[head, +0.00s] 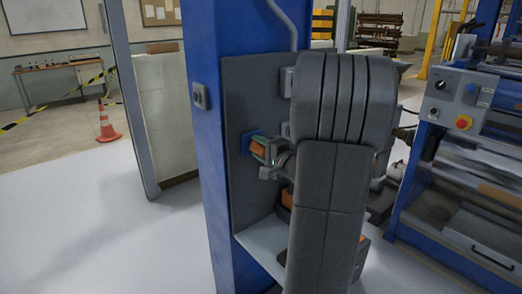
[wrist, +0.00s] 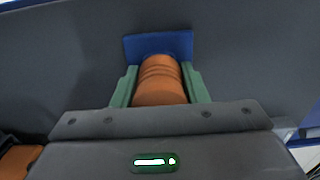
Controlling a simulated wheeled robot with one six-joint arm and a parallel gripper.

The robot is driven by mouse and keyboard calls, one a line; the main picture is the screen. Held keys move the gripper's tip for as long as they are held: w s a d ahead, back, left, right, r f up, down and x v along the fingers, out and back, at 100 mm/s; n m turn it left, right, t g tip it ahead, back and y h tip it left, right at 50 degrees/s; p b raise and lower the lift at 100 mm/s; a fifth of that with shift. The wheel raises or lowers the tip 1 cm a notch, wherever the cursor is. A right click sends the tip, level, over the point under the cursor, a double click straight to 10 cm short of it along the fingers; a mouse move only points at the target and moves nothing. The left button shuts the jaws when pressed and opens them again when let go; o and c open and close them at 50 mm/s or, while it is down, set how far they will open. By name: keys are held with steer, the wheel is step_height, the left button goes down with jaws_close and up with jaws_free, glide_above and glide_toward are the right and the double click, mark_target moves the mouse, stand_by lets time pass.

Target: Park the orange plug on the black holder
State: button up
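The orange plug (wrist: 160,82) is a ribbed cylinder in the middle of the wrist view, its far end at a blue square plate (wrist: 128,48) on the grey panel. It also shows in the head view (head: 257,149), beside the blue plate (head: 248,141). My gripper (wrist: 160,84) has its green fingers along both sides of the plug, and they appear to touch it. I cannot tell whether the plug is still seated in the blue plate. I cannot make out the black holder; my arm covers much of the panel in the head view.
The grey panel (head: 240,90) is fixed to a blue column (head: 205,130) with a grey switch box. A light shelf (head: 262,243) juts out below. Another orange thing (wrist: 18,160) shows at the wrist view's lower left. A blue machine (head: 455,190) stands at the right.

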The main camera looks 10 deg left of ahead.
steer(key=c, duration=0.4)
steer(key=shift+s+d+f, duration=0.1)
steer(key=shift+b+v, duration=0.95)
steer(key=shift+v, duration=1.95)
